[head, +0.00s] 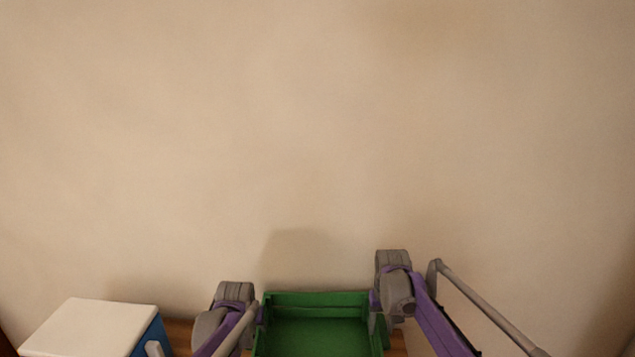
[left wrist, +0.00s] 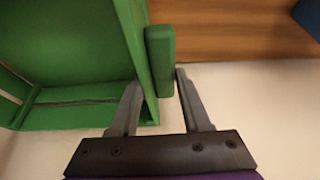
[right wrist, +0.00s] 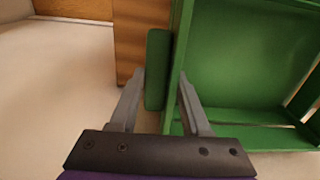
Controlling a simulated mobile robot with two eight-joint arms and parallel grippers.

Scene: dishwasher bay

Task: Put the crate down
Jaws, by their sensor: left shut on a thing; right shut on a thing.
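The green crate (head: 318,340) is at the bottom middle of the head view, between my two arms, and its visible inside is empty. In the left wrist view, my left gripper (left wrist: 160,92) has its fingers on either side of the crate's green side handle (left wrist: 160,62) and is shut on it. In the right wrist view, my right gripper (right wrist: 160,88) is shut on the opposite handle (right wrist: 157,70) in the same way. The crate looks about level. Whether its underside touches the wooden surface (left wrist: 235,30) is hidden.
A blue box-like unit with a white top (head: 92,327) stands left of my left arm. A strip of the wooden surface (head: 180,336) shows between them. A bare beige wall (head: 310,130) rises behind the crate.

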